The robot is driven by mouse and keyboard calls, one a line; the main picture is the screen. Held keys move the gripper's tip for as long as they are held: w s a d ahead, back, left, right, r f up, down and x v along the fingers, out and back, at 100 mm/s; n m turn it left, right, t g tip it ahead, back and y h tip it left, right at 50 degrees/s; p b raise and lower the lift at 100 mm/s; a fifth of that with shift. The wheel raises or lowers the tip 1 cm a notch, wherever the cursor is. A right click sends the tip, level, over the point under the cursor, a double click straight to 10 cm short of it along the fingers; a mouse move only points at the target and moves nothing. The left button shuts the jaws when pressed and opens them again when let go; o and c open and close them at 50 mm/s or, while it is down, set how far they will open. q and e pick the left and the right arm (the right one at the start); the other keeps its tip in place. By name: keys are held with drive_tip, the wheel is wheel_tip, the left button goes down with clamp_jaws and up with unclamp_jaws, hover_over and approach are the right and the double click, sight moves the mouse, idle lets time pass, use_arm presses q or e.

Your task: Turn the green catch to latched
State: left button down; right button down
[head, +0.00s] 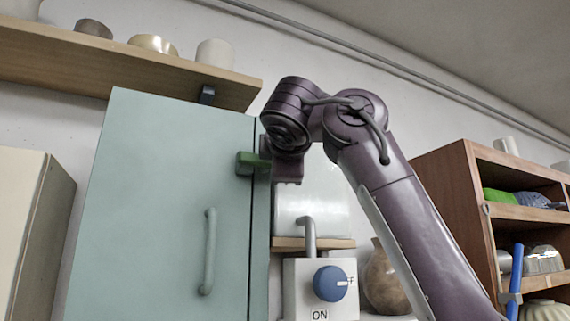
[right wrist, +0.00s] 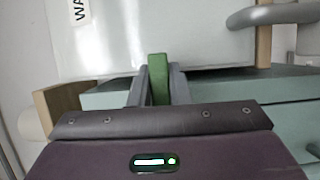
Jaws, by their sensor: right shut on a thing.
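The green catch (head: 247,163) sits at the upper right edge of the pale green cabinet door (head: 160,210) in the head view. My right gripper (head: 268,160) is at the catch, coming from the right. In the right wrist view my right gripper (right wrist: 158,88) has its two fingers on either side of the green catch (right wrist: 158,75), shut on it. The catch's pivot is hidden by my gripper. My left gripper is not in view.
Right of the cabinet stands a white box with a blue knob (head: 330,284) marked ON. A brown vase (head: 384,280) stands beside it. A wooden shelf (head: 130,68) with bowls is above, and a brown shelf unit (head: 465,210) is at right.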

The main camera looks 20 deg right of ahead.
drive_tip(key=shift+w+f, duration=0.1)
drive_tip(key=c, duration=1.4)
unclamp_jaws()
drive_tip(key=shift+o, duration=0.2)
drive_tip(key=s+a+b, duration=0.1)
drive_tip(key=s+b, duration=0.3)
drive_tip(key=s, duration=0.3)
drive_tip(key=shift+s+a, duration=0.3)
